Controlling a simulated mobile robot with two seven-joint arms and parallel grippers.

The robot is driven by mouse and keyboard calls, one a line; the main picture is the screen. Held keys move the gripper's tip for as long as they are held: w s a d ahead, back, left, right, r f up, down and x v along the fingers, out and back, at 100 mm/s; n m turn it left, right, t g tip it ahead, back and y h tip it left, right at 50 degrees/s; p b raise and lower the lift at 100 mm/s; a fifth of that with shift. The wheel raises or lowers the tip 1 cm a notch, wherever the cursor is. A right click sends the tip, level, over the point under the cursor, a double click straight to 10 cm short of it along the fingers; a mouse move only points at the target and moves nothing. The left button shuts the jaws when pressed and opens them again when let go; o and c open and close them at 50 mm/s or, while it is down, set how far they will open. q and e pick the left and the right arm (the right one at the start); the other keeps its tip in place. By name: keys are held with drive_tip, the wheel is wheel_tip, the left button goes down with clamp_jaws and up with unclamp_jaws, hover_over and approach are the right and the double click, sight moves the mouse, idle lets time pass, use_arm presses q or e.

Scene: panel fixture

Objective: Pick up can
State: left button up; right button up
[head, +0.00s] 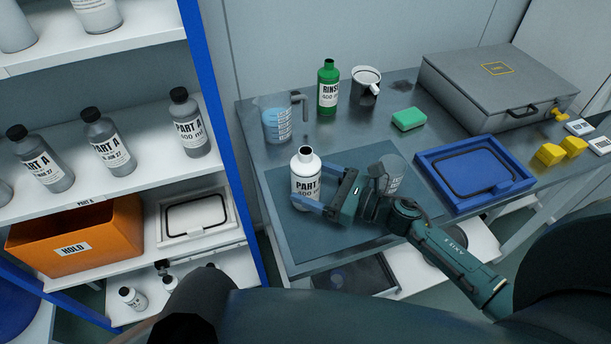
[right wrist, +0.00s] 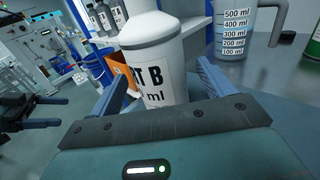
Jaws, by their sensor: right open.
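No plain drinks can shows. A white bottle with a dark-rimmed neck, labelled PART B in the right wrist view (right wrist: 158,60), stands upright on the dark mat in the head view (head: 305,180). My right gripper (head: 318,188) is open, with one blue finger on each side of the bottle's lower body. In the right wrist view my right gripper (right wrist: 163,88) has the bottle between its fingers, and I cannot tell whether either finger touches it. A dark shape with bluish prongs at that view's left edge may be my left gripper; the head view does not show it.
A measuring jug (head: 275,122), green RINSE bottle (head: 328,92) and white mug (head: 366,84) stand behind. A green sponge (head: 409,119), blue tray (head: 474,172) and grey case (head: 495,85) are to the right. The shelf (head: 125,182) at left holds several grey bottles.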

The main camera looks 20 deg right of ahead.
drive_tip(key=shift+w+a, duration=0.2)
drive_tip(key=shift+a, duration=0.05)
drive_tip(key=shift+c, duration=0.2)
drive_tip(key=c, duration=1.4)
